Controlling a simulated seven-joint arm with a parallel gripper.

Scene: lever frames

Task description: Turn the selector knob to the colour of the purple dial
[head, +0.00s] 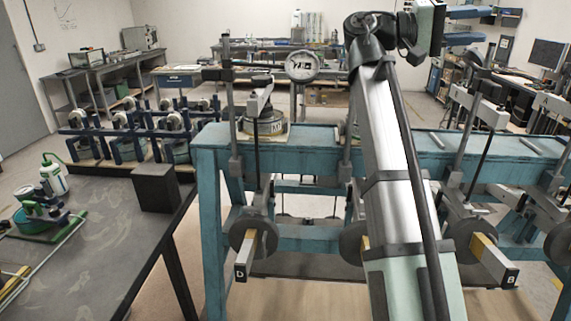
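I cannot make out a selector knob or any purple dial in the head view. The only clear dial is a round white gauge (302,66) on a post above the teal lever frame (205,190); its face shows no purple.
A dark table (75,255) at left carries a black block (155,187), a white bottle (54,175) and a green apparatus (42,212). Lever beams with round discs (252,241) jut toward me from the teal frame. Blue-framed devices (140,130) stand behind the table.

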